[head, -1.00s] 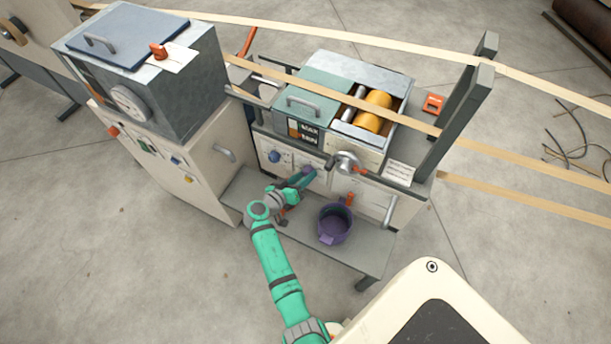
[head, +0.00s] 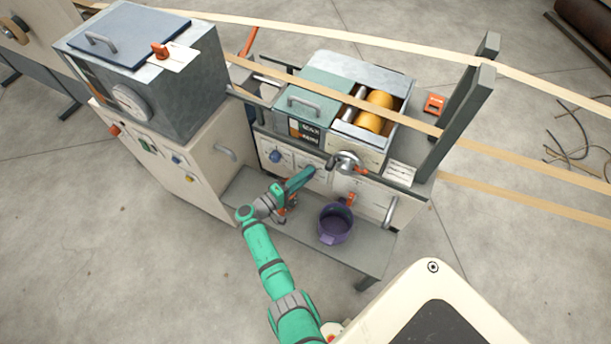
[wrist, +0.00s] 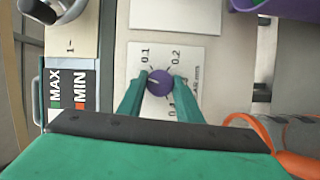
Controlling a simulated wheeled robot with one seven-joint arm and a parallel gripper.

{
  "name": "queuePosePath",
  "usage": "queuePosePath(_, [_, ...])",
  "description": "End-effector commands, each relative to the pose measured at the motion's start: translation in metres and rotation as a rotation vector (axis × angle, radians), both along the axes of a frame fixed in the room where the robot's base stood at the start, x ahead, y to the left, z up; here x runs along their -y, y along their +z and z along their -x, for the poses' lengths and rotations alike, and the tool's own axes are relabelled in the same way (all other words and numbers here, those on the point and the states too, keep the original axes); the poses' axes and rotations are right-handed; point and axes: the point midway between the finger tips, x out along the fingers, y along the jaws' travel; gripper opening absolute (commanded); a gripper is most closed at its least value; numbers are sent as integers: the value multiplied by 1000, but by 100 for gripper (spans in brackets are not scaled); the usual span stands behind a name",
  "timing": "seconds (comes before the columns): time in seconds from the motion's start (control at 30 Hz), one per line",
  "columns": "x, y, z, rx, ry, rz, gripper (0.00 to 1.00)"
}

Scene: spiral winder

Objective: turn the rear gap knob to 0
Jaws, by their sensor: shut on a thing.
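A purple round knob (wrist: 159,82) sits on a white scale plate (wrist: 190,57) marked 0.1 and 0.2, with "mm" at its side. A pale pointer line on the knob points towards the left in the wrist view; the exact mark is hard to read. My gripper (wrist: 160,84) is shut on the knob, one green finger on each side. In the head view my gripper (head: 308,171) reaches the front panel of the winder and hides the knob.
A blue knob (head: 275,156) is left of my gripper. A handwheel (head: 347,161) with an orange-red grip is to the right. A purple pot (head: 335,223) stands on the shelf (head: 372,258) below. An orange cable (wrist: 262,130) shows near my gripper.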

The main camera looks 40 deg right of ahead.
Motion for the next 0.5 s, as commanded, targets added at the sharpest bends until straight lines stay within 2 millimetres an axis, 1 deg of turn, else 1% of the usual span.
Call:
queuePosePath(0.2, [0, -2, 1, -159, -1, 64, 9])
queuePosePath(0.5, [0, -2, 1, -290, -1, 119, 9])
